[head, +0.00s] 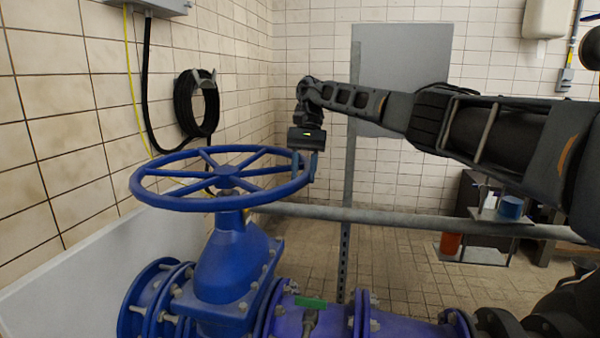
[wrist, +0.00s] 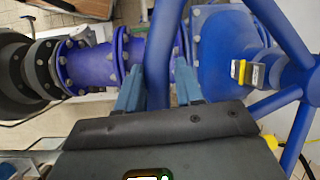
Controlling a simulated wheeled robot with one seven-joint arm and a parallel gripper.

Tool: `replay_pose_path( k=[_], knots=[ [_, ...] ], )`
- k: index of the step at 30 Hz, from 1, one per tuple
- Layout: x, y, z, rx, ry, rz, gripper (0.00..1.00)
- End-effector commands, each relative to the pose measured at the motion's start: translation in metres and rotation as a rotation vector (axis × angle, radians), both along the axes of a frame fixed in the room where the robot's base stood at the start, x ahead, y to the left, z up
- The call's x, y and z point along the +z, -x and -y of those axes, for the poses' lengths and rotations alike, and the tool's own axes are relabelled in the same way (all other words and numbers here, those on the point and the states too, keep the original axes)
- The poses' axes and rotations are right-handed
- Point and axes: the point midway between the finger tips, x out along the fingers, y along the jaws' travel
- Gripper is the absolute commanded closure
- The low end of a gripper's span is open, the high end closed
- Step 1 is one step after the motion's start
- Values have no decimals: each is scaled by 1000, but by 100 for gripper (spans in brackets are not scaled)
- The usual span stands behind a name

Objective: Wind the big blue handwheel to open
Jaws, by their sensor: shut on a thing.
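The big blue handwheel (head: 226,203) lies flat on top of a blue valve body (head: 230,262) in the left half of the head view. It has a round rim, several spokes and a central hub. My gripper (head: 304,165) comes down from above at the right side of the rim. In the wrist view the rim (wrist: 163,55) passes between the two blue-grey fingers of my gripper (wrist: 158,92). The gripper is shut on the rim. The wheel's hub and spokes are at the right of the wrist view. The fingertips are partly hidden in the head view.
A grey horizontal rail (head: 400,219) runs behind the valve. A grey panel (head: 400,70) stands behind my arm. A coiled black hose (head: 196,103) hangs on the left tiled wall. Blue flanged pipe (head: 335,318) runs right from the valve. A low white wall (head: 100,275) stands left.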

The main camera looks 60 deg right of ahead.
Motion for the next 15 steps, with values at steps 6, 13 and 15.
replay_pose_path(
  k=[6,13,15],
  knots=[
    [-1,6,4,-2,3,-14,100],
    [-1,4,3,-2,1,-11,43],
    [-1,3,2,-1,1,-10,43]
  ],
)
